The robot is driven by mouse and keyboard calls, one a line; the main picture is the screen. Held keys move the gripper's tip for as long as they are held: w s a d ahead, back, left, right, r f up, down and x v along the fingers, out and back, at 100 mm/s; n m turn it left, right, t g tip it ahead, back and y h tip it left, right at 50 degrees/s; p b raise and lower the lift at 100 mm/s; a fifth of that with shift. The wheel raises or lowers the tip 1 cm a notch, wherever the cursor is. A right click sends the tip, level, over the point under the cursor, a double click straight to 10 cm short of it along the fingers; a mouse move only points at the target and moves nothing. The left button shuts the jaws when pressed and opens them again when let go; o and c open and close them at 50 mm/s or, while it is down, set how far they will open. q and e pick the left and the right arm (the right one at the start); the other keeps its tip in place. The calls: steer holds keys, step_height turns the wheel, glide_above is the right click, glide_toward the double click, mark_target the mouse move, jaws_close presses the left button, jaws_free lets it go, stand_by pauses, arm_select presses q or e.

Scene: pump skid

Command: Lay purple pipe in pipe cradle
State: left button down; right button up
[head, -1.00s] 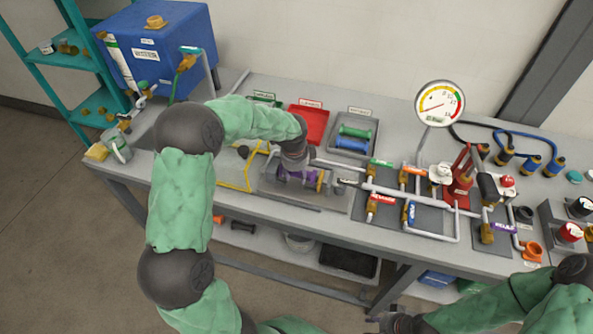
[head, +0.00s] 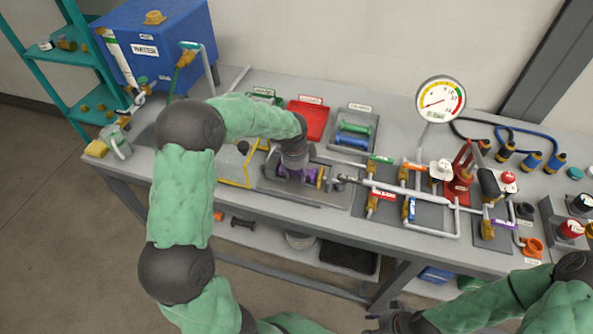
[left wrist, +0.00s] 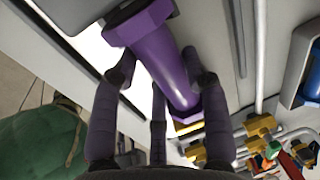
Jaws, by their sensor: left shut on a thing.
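The purple pipe (left wrist: 165,65) shows in the left wrist view as a thick shaft with wider, faceted ends, between the fingers of my left gripper (left wrist: 160,78). The gripper is shut on it. In the head view my left gripper (head: 294,166) points down over a grey plate at the bench's front middle. Part of the purple pipe (head: 284,172) shows there, mostly hidden by the hand. I cannot make out the pipe cradle clearly, nor whether the pipe touches anything beneath. My right gripper (head: 392,320) is at the bottom edge, its jaws unclear.
A yellow wire frame (head: 236,181) stands left of the hand. Behind are a red tray (head: 309,118) and a grey tray (head: 369,111) with green and blue pipes. Right of the hand stand valves, pipework and a gauge (head: 440,99). A blue water tank (head: 160,45) stands at back left.

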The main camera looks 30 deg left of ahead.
arm_select(q)
steer(key=shift+s+f, duration=0.15)
steer(key=shift+f, duration=0.05)
steer(key=c, duration=0.6)
jaws_free()
steer(key=shift+f, duration=0.1)
steer(key=shift+o, duration=0.2)
step_height(320, 180, up, 12)
steer(key=s, duration=0.1)
steer(key=shift+s+d, duration=0.25)
steer(key=shift+s, duration=0.1)
